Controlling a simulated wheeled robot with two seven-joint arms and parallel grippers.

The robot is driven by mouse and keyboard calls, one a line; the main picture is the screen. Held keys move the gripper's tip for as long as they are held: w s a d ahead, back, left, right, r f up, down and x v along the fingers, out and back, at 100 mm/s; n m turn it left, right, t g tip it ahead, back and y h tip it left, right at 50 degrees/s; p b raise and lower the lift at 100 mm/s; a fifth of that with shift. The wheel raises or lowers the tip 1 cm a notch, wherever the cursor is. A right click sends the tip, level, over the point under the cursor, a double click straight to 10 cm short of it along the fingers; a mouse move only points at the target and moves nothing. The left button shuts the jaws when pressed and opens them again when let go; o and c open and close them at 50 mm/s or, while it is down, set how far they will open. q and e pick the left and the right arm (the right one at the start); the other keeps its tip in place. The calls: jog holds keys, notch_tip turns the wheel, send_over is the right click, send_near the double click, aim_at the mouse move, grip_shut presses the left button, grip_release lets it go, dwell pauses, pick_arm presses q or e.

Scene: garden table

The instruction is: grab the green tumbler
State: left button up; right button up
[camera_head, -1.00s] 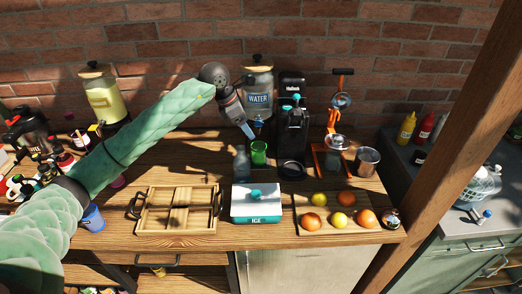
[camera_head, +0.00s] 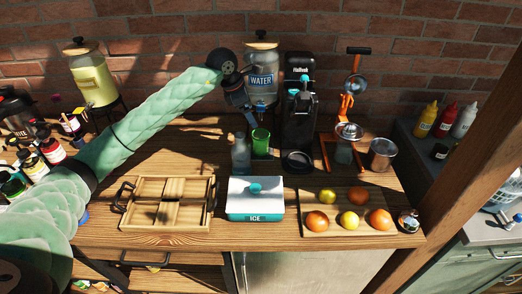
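The green tumbler (camera_head: 261,143) stands upright on the wooden table, below the tap of the water dispenser (camera_head: 262,75). My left arm comes in from the left, and its gripper (camera_head: 252,113) hangs just above and slightly left of the tumbler, in front of the dispenser. The gripper's fingers are dark and small here, and I cannot tell whether they are open or shut. The tumbler stands clear below the gripper. My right gripper is not in view.
A clear bottle (camera_head: 240,154) stands close left of the tumbler. A black machine (camera_head: 299,105) stands to its right. In front are the ice box (camera_head: 255,212), a wooden tray (camera_head: 126,219) and a fruit board (camera_head: 312,198). A lemonade dispenser (camera_head: 93,82) stands back left.

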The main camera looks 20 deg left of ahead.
aim_at(257, 131)
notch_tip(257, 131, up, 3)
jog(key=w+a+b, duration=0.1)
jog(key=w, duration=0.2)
pick_arm(q)
jog(key=shift+s+a+p+x, duration=0.1)
jog(key=shift+p+x, duration=0.1)
jog(key=shift+x, duration=0.65)
jog(key=shift+s+a+p+x, duration=0.1)
jog(key=shift+p+x, duration=0.15)
jog(key=shift+x, duration=0.6)
jog(key=shift+s+a+p+x, duration=0.1)
jog(key=shift+a+p+x, duration=0.1)
jog(key=shift+x, duration=0.65)
jog(key=shift+p+x, duration=1)
jog(key=shift+x, duration=1.55)
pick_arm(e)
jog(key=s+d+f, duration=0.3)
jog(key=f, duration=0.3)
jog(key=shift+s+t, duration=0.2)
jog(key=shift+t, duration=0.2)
pick_arm(q)
jog(key=c, duration=1.5)
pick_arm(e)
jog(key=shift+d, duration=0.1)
pick_arm(q)
jog(key=shift+s+a+r, duration=0.1)
